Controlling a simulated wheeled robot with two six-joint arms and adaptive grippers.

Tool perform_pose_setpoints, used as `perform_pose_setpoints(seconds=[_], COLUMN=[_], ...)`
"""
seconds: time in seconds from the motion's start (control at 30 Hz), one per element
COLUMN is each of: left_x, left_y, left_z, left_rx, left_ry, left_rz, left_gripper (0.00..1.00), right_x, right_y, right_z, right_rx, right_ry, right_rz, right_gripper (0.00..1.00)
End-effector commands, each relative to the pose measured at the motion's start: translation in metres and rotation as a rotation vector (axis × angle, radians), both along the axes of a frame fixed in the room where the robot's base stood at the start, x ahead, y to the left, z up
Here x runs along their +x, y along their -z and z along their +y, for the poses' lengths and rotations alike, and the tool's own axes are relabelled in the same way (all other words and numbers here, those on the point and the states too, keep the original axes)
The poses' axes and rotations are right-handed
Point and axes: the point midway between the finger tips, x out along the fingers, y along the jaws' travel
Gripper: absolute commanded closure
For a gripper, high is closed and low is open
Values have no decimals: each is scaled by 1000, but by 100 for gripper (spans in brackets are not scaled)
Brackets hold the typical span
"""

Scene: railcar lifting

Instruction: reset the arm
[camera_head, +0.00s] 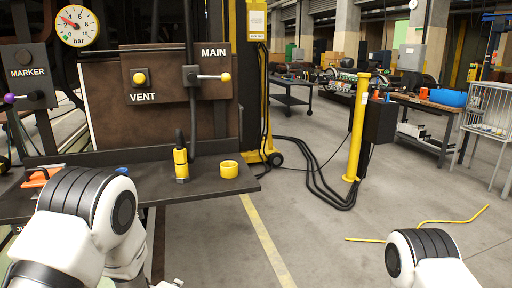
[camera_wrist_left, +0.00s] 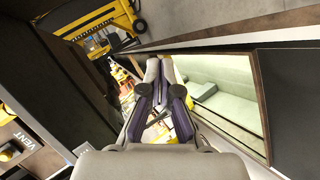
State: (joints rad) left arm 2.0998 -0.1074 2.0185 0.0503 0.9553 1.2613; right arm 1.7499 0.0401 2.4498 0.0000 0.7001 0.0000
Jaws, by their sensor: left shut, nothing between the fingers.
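My left arm (camera_head: 80,220) comes in at the lower left in the head view, in front of the dark shelf. My left gripper shows in the left wrist view (camera_wrist_left: 160,70), its two grey fingers together and nothing between them. In the head view most of it is hidden below the picture edge. My right arm (camera_head: 425,255) shows only at the lower right, over open floor. The right gripper is out of view.
The dark shelf (camera_head: 215,186) carries a yellow-black tool (camera_head: 181,160) and a yellow ring (camera_head: 229,169). Above it are the VENT knob (camera_head: 139,78), the MAIN lever (camera_head: 212,77) and a gauge (camera_head: 76,27).

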Motion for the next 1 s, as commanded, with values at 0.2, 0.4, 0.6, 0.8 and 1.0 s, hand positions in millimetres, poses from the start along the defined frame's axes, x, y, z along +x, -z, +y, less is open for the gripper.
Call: perform_pose_setpoints(seconds=[0.2,0.4,0.6,0.8,1.0], left_x=[-160,-316,-376,-376,-375], left_y=[123,167,169,169,169], left_z=[26,35,36,36,36], left_rx=[389,566,594,597,597], left_ry=[349,816,1044,1049,1047], left_rz=[474,811,909,907,906], left_gripper=[100,100,100,100,100], right_x=[0,0,0,0,0], right_y=[-5,-7,-8,-8,-8], right_z=[0,0,0,0,0], right_rx=[0,0,0,0,0], right_ry=[0,0,0,0,0], right_rz=[0,0,0,0,0], right_gripper=[61,61,61,61,61])
